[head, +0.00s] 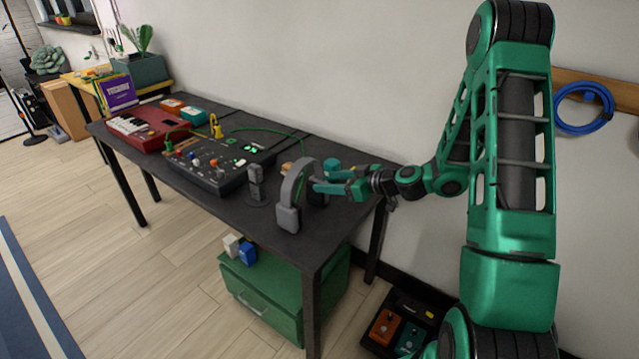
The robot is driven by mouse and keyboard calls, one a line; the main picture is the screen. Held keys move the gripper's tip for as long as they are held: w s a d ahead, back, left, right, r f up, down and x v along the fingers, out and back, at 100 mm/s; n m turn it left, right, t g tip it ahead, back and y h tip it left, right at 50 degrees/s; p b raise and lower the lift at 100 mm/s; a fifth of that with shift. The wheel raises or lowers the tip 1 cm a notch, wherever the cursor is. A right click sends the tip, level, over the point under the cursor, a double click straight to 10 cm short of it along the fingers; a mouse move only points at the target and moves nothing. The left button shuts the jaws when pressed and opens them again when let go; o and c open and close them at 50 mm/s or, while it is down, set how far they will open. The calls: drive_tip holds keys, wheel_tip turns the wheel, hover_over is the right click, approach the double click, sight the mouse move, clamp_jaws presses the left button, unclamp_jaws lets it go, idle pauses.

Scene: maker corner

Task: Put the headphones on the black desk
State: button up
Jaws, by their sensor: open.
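The grey headphones (289,217) stand upright, band upward, at the right end of the black desk (230,205), close to its front edge. One ear cup faces me; the far cup is partly hidden behind the band and gripper. They look to be resting on the desk top. My gripper (323,179) is open, just right of the headband, with its teal fingers pointing left at it. I cannot tell whether a finger touches the band.
A grey mixer (215,165), a small dark upright device (256,184) and a red keyboard (140,127) occupy the desk left of the headphones. A green drawer cabinet (270,292) stands underneath. A pedal case (400,325) lies on the floor at right. The floor at left is mostly clear.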

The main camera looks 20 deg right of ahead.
drive_tip(key=s+d+r+m+g+h, duration=0.2)
drive_tip(key=s+d+r+m+g, duration=0.1)
drive_tip(key=s, duration=1.1)
drive_tip(key=s+d+r+m+g+h, duration=0.3)
drive_tip(key=s+d+r+m+g, duration=0.1)
drive_tip(key=s, duration=1)
drive_tip(key=s+d+r+m+g+h, duration=0.2)
drive_tip(key=s+d+r+m+g, duration=0.2)
drive_tip(key=s, duration=1)
wheel_tip(320, 180, up, 2)
drive_tip(key=d+m, duration=0.1)
drive_tip(key=m, duration=0.1)
drive_tip(key=shift+d+m+h, duration=0.15)
drive_tip(key=shift+m+h, duration=0.15)
drive_tip(key=shift+w+f, duration=0.25)
drive_tip(key=shift+w, duration=0.4)
